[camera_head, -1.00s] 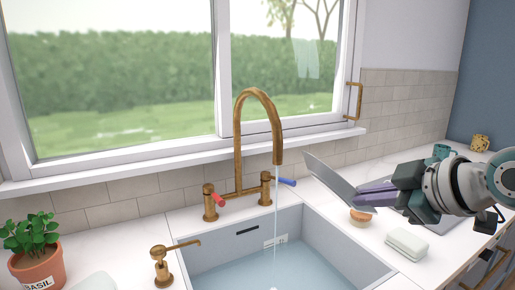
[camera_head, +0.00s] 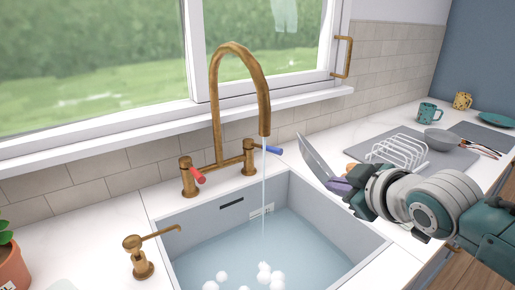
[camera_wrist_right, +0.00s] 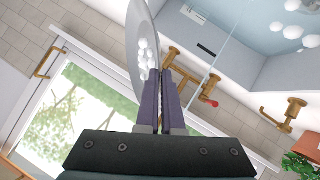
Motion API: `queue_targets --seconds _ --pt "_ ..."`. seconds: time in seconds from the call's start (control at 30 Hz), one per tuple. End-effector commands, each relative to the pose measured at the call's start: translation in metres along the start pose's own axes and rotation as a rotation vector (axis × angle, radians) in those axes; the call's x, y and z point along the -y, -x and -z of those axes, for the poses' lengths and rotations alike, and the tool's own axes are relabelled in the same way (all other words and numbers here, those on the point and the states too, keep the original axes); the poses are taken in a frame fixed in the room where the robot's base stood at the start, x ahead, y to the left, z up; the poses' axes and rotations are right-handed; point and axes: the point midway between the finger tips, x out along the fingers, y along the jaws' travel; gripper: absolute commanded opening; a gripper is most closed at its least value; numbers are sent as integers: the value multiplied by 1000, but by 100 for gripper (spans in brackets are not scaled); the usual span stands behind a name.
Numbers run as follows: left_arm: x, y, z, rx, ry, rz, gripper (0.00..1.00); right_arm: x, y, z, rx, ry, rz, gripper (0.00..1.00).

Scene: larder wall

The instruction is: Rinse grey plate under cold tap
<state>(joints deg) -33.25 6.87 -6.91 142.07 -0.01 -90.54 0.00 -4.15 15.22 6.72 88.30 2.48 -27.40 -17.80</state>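The grey plate (camera_head: 318,162) is held tilted, nearly on edge, to the right of the tap. My right gripper (camera_head: 340,186) is shut on its lower edge; the dark fingers (camera_wrist_right: 161,105) and plate (camera_wrist_right: 136,25) show in the wrist view. White foam blobs (camera_wrist_right: 146,52) appear on or in front of the plate. The brass tap (camera_head: 217,100) has a red handle (camera_head: 198,175) and a blue handle (camera_head: 267,149). Water (camera_head: 263,190) runs from its spout into the sink (camera_head: 180,240), and the plate is apart from this stream. My left gripper is not in view.
White foam (camera_head: 264,272) floats on the sink water. A brass soap dispenser (camera_head: 141,263) stands at the front left, near a potted plant (camera_head: 8,262). A white rack (camera_head: 402,150), bowl (camera_head: 441,139), and teal mug (camera_head: 428,113) stand on the right counter. The window sill (camera_head: 130,128) runs behind.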

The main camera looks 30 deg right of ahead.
Motion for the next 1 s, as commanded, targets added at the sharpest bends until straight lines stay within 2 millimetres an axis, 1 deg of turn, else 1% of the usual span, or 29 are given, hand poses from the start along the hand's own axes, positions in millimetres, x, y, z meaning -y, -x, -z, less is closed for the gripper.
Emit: queue_targets --seconds 0.03,0.47,0.7,1.0 --pt "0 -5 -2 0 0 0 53 6 -3 3 -7 -2 -2 0" --pt "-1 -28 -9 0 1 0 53 45 -17 26 -8 -1 -1 0" --pt "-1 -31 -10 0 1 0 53 63 -24 38 -5 -1 -1 0" --pt "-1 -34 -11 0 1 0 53 74 -28 45 -4 2 -3 0"
